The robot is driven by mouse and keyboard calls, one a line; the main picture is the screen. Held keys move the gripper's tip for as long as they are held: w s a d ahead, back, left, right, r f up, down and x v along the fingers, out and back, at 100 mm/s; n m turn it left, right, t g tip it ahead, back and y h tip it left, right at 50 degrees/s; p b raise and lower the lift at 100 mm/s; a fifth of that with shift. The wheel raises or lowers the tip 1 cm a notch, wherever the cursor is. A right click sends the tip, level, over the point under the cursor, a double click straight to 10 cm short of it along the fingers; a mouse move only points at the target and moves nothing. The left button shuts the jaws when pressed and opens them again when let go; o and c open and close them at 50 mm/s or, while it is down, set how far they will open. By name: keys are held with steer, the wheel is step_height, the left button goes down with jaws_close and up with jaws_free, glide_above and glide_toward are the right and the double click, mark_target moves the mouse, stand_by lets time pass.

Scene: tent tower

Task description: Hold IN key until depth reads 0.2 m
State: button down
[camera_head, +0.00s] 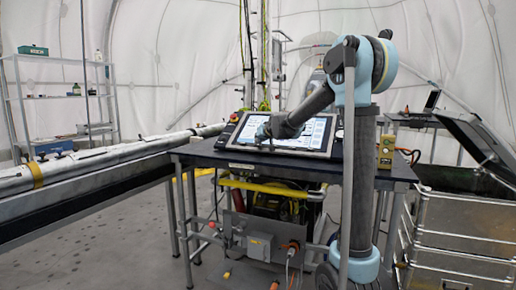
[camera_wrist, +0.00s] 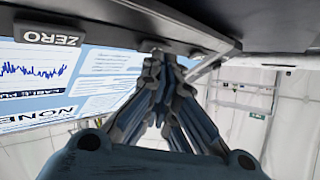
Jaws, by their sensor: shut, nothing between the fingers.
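A tilted console with a lit screen (camera_head: 308,135) stands on the dark table (camera_head: 225,155). My gripper (camera_head: 263,133) reaches down to the left part of the screen. In the wrist view its fingers (camera_wrist: 157,58) are shut and empty, with the tips at the dark bezel (camera_wrist: 105,32) beside the screen (camera_wrist: 110,65). I cannot tell whether the tips touch a key there. A key marked ZERO (camera_wrist: 48,38) shows at the left on the bezel. No IN label is readable; the fingertips hide part of the bezel. The depth figure is not readable.
A long metal pipe (camera_head: 105,157) lies on a stand at the left. A small yellow box (camera_head: 386,151) stands on the table at the right. An open dark case (camera_head: 478,140) is farther right. Shelves (camera_head: 65,95) stand at the back left.

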steer(key=shift+s+a+r, duration=0.1)
steer(key=shift+s+r, duration=0.25)
steer(key=shift+r, duration=0.2)
steer(key=s+r, duration=0.1)
steer(key=r, duration=0.1)
steer(key=s+a+r, duration=0.1)
steer(key=r, duration=0.1)
steer(key=shift+s, duration=0.35)
stand_by(0.4)
